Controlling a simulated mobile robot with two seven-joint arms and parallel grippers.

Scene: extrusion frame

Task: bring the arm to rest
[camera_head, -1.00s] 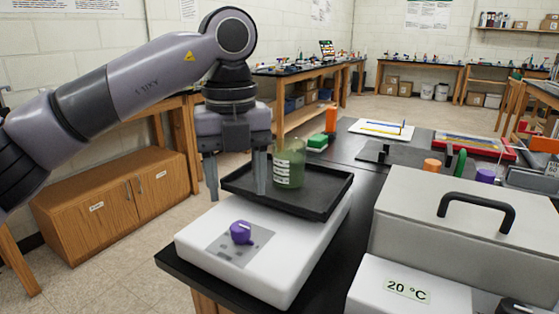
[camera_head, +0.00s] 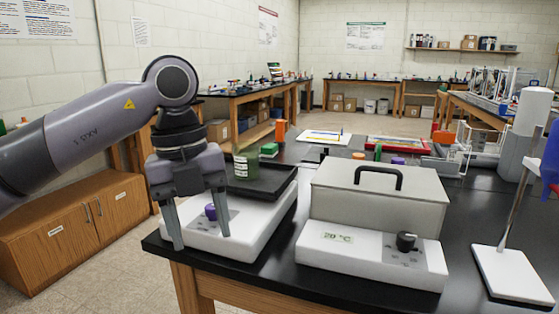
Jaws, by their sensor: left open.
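My left arm comes in from the left, bent at its elbow, with its left gripper (camera_head: 200,243) pointing down. The gripper is open and empty, its two fingers apart. Behind the gripper, a greenish glass beaker (camera_head: 246,165) with white markings stands on the shaker's black tray (camera_head: 283,188). My right gripper is out of view.
A lidded water bath (camera_head: 372,212) labelled 20 °C stands right of the shaker. A stand with a white base (camera_head: 510,275) is at the far right. Orange, green and purple pieces and a red tray (camera_head: 398,145) lie farther back. The bench's front right is fairly clear.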

